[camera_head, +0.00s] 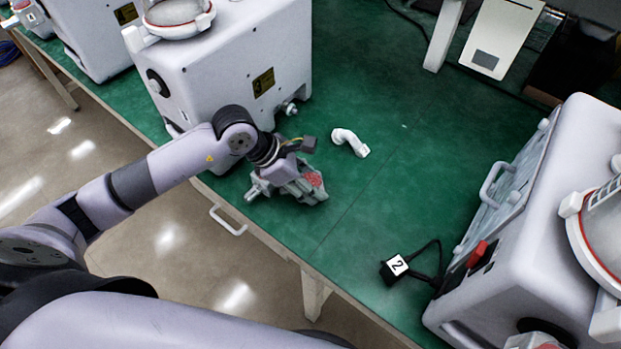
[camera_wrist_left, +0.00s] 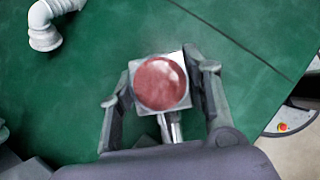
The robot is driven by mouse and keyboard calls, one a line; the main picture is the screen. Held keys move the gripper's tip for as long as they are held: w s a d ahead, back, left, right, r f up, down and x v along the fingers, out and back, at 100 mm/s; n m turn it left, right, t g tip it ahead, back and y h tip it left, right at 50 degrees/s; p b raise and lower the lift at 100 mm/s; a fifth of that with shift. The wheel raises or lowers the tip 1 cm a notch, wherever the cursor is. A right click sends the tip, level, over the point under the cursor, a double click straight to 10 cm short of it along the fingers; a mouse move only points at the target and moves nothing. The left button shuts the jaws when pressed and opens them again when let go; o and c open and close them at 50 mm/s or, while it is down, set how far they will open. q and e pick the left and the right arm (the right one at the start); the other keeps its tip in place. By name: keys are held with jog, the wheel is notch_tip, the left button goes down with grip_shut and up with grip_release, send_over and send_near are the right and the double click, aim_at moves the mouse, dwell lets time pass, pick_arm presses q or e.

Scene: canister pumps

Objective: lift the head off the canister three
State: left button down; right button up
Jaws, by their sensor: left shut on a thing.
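My left gripper (camera_head: 303,188) is low over the green table near its front edge. It is shut on a small pale square piece with a red round face (camera_wrist_left: 160,83); the red face also shows in the head view (camera_head: 314,179). In the left wrist view the fingers of the left gripper (camera_wrist_left: 163,92) stand on both sides of this piece. I cannot tell if it touches the table. White box-shaped pump units stand around, one behind my gripper (camera_head: 215,65) and one at the right (camera_head: 555,215). My right gripper is out of view.
A white bent pipe piece (camera_head: 350,141) lies on the green table (camera_head: 370,215) just beyond my gripper. A black plug with a "2" label (camera_head: 397,266) and its cable lie near the right unit. The table's middle is clear.

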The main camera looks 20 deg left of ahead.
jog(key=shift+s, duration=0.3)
pick_arm(q)
jog(key=c, duration=1.2)
grip_release()
jog(key=o, duration=0.4)
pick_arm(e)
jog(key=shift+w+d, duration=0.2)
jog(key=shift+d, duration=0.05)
pick_arm(q)
jog(key=shift+o, duration=0.3)
jog(key=o, duration=0.7)
jog(key=shift+o, duration=0.2)
jog(key=shift+r, duration=0.15)
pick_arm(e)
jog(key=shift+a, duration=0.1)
